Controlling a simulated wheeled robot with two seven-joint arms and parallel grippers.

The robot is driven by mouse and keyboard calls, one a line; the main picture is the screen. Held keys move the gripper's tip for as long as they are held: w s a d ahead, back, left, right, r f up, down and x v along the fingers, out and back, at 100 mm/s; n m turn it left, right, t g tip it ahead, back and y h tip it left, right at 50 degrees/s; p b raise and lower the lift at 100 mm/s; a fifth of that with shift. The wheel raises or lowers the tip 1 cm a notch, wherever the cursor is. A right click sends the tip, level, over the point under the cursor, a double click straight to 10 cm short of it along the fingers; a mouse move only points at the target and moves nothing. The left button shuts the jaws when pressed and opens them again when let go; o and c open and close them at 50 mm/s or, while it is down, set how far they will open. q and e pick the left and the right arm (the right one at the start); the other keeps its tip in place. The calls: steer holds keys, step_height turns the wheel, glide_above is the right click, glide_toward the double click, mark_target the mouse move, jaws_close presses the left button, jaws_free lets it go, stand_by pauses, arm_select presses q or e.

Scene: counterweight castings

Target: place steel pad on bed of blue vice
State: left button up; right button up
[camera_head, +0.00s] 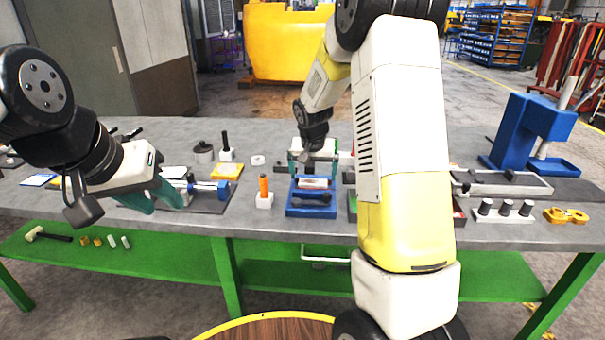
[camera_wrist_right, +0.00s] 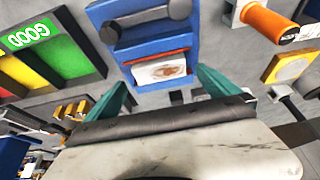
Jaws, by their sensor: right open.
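A blue fixture with a dark bar across its front, which looks like the blue vice (camera_head: 312,211), stands on the bench at the middle. It also shows in the right wrist view (camera_wrist_right: 150,48). A pale flat piece with a brown mark (camera_wrist_right: 160,72), possibly the steel pad, lies at the fixture beside a red strip. My right gripper (camera_head: 315,168) is just above the fixture. Its teal fingers are apart in the wrist view, one on each side of the pale piece, and contact cannot be made out. My left gripper (camera_head: 160,195) is at the left, with its fingers apart and seemingly empty.
An orange-handled tool in a white block (camera_head: 264,200) stands left of the fixture. A device with blue parts (camera_head: 222,189) lies on a dark mat near my left gripper. A green-yellow-red tray marked GOOD (camera_wrist_right: 50,50) is beside the fixture. A blue press (camera_head: 520,130) stands far right.

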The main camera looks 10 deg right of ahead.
steer(key=s+a+r+n+y, duration=0.1)
steer(key=s+a+r+y, duration=0.1)
steer(key=s+r, duration=1.45)
steer(key=s+a+n+t+y, duration=0.1)
steer(key=s+a+n, duration=0.1)
steer(key=s, duration=1.3)
steer(key=shift+s+a+r+n+t, duration=0.2)
steer(key=shift+n+t, duration=0.2)
